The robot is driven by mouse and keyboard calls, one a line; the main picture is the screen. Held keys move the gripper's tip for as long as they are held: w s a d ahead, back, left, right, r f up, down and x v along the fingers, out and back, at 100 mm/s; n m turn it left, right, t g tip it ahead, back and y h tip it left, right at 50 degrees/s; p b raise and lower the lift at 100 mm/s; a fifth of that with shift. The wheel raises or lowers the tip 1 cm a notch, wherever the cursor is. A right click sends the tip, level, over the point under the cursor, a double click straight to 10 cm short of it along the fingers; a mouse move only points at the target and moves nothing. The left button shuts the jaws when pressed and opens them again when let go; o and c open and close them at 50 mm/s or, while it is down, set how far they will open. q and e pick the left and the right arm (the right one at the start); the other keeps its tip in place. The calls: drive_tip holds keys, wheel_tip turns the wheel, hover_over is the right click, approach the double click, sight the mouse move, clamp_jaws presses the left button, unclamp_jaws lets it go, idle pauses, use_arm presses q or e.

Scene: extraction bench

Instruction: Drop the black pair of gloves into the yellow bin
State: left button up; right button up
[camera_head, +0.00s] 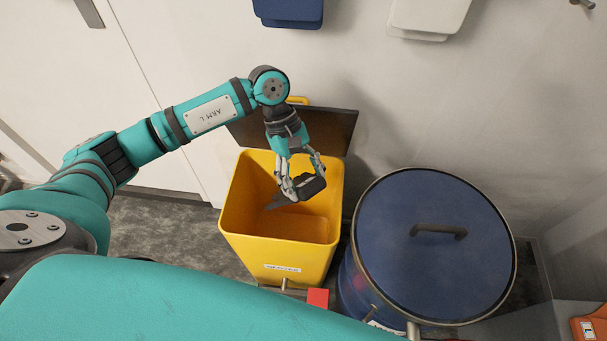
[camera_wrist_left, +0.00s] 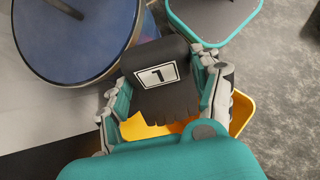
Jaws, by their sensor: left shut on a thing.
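The yellow bin (camera_head: 239,222) stands on the floor with its dark lid (camera_head: 335,128) raised against the wall. My left gripper (camera_head: 303,185) is over the bin's opening and is shut on the black pair of gloves (camera_head: 312,186). In the left wrist view the gloves (camera_wrist_left: 155,95) sit between the fingers of the gripper (camera_wrist_left: 165,92) and carry a white label with a "1". Part of the yellow bin (camera_wrist_left: 240,108) shows beneath them. A dark patch lies on the bin's inside; I cannot tell if it is shadow. My right gripper is not in view.
A blue drum (camera_head: 430,240) with a handled lid stands close to the bin's right side. A blue holder (camera_head: 288,12) and a white holder (camera_head: 428,18) hang on the wall above. An orange object (camera_head: 590,326) is at the lower right. Grey floor shows left of the bin.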

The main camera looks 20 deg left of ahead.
use_arm(q)
wheel_tip(320, 180, down, 13)
drive_tip(key=b, duration=0.5)
drive_tip(key=shift+b, duration=0.35)
drive_tip(key=shift+r, duration=0.15)
drive_tip(key=o, duration=1.3)
